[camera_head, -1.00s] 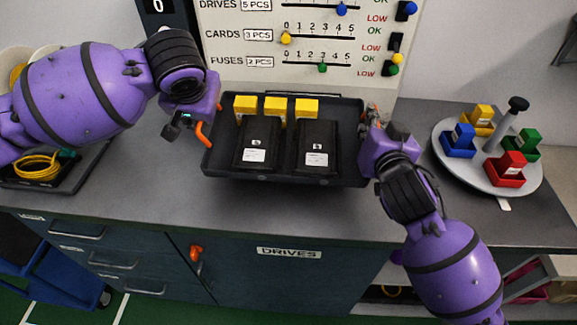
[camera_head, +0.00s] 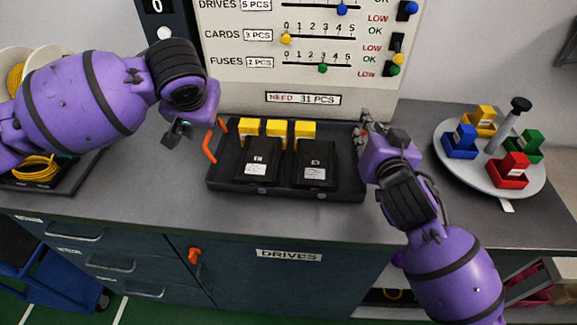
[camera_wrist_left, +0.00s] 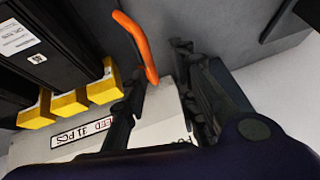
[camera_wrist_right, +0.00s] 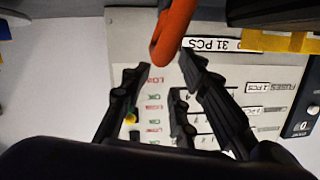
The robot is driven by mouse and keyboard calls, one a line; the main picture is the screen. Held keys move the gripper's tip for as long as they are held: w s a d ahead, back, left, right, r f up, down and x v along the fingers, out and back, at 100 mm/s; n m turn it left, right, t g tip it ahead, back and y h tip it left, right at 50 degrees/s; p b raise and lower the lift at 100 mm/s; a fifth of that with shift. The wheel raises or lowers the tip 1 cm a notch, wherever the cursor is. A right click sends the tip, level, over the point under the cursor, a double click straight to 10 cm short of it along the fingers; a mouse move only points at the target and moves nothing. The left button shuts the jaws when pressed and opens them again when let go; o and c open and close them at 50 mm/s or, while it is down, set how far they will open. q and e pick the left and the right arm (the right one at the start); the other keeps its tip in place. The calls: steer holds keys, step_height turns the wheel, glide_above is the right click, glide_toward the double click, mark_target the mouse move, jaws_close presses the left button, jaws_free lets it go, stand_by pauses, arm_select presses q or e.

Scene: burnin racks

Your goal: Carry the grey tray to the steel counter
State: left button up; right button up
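The dark grey tray (camera_head: 285,190) appears to rest on the grey counter (camera_head: 150,190), below the white board. It holds two black drives (camera_head: 315,163) and three yellow blocks (camera_head: 276,129). Its left orange handle (camera_head: 209,146) stands up and also shows in the left wrist view (camera_wrist_left: 136,45). My left gripper (camera_head: 178,132) is open just left of that handle, apart from it. My right gripper (camera_head: 364,130) is at the tray's right end. In the right wrist view its fingers (camera_wrist_right: 168,75) are spread, with the right orange handle (camera_wrist_right: 172,32) just beyond their tips.
A round grey platter (camera_head: 490,165) with coloured holders and a black-knobbed post stands on the right. The white board (camera_head: 300,75) rises close behind the tray. Spools and a dark bin with yellow cable (camera_head: 38,165) are at left. Bare counter lies in front of the tray.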

steer(key=shift+a, duration=0.1)
arm_select(q)
steer(key=shift+s+d+r, duration=0.15)
steer(key=shift+s+r, duration=0.05)
steer(key=shift+r, duration=0.2)
steer(key=v, duration=1.1)
arm_select(e)
steer(key=v, duration=1.2)
steer(key=shift+f, duration=0.1)
